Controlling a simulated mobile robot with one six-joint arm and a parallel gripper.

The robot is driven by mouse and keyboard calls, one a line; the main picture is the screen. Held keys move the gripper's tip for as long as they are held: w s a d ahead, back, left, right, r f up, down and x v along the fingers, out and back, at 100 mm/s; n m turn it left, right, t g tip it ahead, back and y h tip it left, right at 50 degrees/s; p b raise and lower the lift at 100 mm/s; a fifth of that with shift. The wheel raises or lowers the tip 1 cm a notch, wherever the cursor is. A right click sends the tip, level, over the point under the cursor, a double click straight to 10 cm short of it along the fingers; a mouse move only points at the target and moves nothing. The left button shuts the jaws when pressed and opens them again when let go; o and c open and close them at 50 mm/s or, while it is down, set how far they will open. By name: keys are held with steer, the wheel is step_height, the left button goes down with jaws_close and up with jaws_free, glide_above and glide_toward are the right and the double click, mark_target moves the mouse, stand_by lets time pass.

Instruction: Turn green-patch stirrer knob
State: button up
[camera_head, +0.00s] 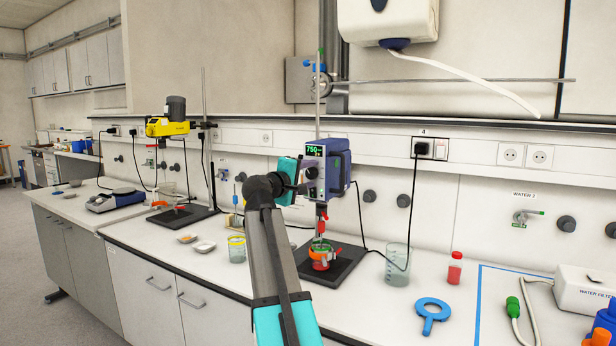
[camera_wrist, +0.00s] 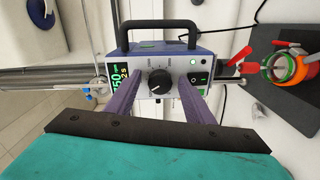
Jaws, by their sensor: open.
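The overhead stirrer (camera_head: 337,168) is a blue box on a rod, with a lit green display reading 750. Its black round knob (camera_wrist: 159,80) with a white pointer line sits at the middle of the pale front panel in the wrist view. My gripper (camera_wrist: 154,88) is open, its two purple fingers on either side of the knob, apart from it in the picture. Whether they touch the panel I cannot tell. In the head view, my teal gripper body (camera_head: 288,180) is just left of the stirrer's front. A green light (camera_wrist: 193,61) shows on the panel.
Below the stirrer, a vessel with orange and green parts (camera_head: 320,257) stands on a black base plate (camera_head: 343,262). A glass beaker (camera_head: 397,265) and red bottle (camera_head: 455,268) stand to its right. A yellow stirrer (camera_head: 167,127) is farther left.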

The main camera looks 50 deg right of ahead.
steer(key=b+v, duration=0.1)
steer(key=v, duration=1.3)
steer(key=shift+w, duration=0.1)
